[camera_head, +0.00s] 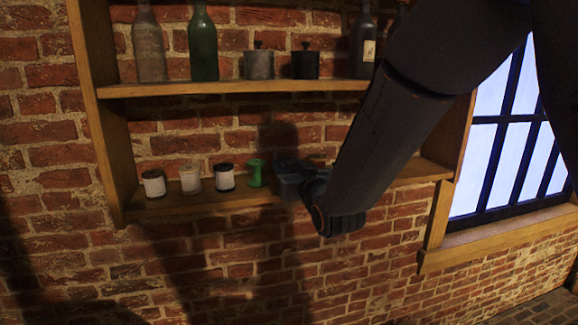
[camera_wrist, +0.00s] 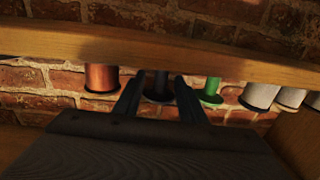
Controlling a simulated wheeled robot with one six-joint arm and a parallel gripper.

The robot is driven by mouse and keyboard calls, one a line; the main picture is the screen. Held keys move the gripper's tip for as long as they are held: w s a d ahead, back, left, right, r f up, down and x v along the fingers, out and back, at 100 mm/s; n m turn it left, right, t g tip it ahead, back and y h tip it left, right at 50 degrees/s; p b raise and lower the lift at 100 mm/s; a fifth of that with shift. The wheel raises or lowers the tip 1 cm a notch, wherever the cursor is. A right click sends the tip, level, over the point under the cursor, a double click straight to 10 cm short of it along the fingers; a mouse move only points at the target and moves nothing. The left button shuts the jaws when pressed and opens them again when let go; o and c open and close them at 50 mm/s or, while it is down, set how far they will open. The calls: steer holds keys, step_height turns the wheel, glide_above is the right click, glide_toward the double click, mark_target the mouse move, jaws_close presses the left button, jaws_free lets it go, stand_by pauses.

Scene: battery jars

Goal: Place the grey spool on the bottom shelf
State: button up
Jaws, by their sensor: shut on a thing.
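The grey spool (camera_wrist: 157,87) looks dark in the wrist view. It is between the two fingers of my gripper (camera_wrist: 158,80), which is shut on it. The wrist picture is upside down, so the spool appears to hang from the bottom shelf board (camera_wrist: 230,64). In the head view my gripper (camera_head: 290,184) is at the bottom shelf (camera_head: 220,200), just right of the green spool (camera_head: 256,173). The arm and gripper hide the grey spool there. I cannot tell whether its base touches the board.
A copper spool (camera_wrist: 101,79) stands on the other side of the grey spool from the green one. White-wrapped spools (camera_head: 190,178) stand toward the shelf's left end. The upper shelf (camera_head: 230,87) above holds bottles and two lidded jars (camera_head: 305,65). A window is at right.

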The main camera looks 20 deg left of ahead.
steer(key=o, duration=0.7)
steer(key=shift+f, duration=0.15)
steer(key=o, duration=0.4)
steer(key=shift+o, duration=0.2)
